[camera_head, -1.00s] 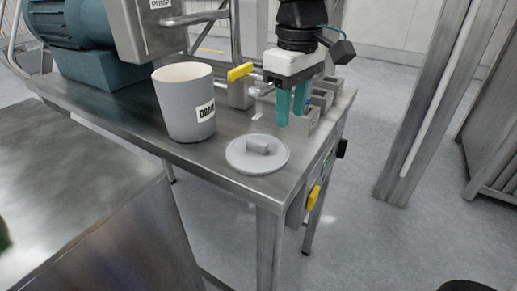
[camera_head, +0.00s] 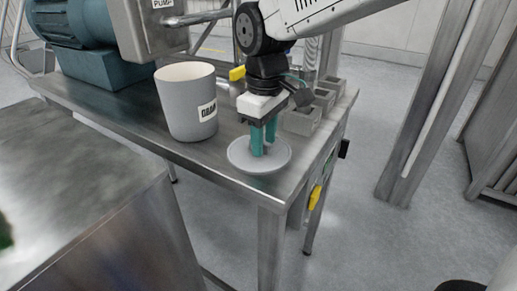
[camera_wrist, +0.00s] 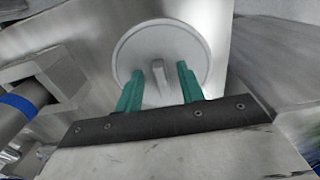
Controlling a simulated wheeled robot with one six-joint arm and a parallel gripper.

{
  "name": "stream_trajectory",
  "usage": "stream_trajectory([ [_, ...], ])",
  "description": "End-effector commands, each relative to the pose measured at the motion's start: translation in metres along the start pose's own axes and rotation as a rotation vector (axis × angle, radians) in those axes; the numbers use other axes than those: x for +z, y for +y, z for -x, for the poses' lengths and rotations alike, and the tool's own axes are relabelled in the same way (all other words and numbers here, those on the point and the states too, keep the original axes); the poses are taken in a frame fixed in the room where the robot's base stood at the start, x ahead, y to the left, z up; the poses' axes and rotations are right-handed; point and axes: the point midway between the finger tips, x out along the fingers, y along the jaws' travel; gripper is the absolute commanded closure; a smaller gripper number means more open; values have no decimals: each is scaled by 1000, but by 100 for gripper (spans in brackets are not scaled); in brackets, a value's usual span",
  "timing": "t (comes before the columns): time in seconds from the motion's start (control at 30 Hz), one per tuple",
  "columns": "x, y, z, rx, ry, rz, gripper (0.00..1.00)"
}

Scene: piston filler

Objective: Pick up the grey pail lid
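The grey pail lid (camera_head: 240,158) lies flat on the steel table near its front corner. It is a round disc with a raised block handle, which shows in the wrist view (camera_wrist: 160,82). My gripper (camera_head: 263,148) points down over the lid with its teal fingers. In the wrist view the two fingers (camera_wrist: 158,80) are apart, one on each side of the handle, with a gap on both sides. The gripper is open and holds nothing. In the head view the fingers largely hide the handle.
The grey pail (camera_head: 185,112) with a dark-lettered label stands upright and open left of the lid. Grey metal blocks (camera_head: 301,120) stand behind my gripper along the right edge. A yellow-handled lever (camera_head: 237,73) and a blue motor (camera_head: 75,30) are farther back.

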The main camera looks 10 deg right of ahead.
Motion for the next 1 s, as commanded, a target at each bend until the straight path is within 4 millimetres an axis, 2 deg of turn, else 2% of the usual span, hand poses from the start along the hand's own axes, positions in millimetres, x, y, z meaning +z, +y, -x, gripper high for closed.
stream_trajectory([
  [0.1,0,0,0,0,0,0,62],
  [0.13,0,0,0,0,0,0,65],
  [0.27,0,0,0,0,0,-1,100],
  [0.73,0,0,6,0,0,-1,100],
  [1.0,0,0,37,1,3,-1,100],
])
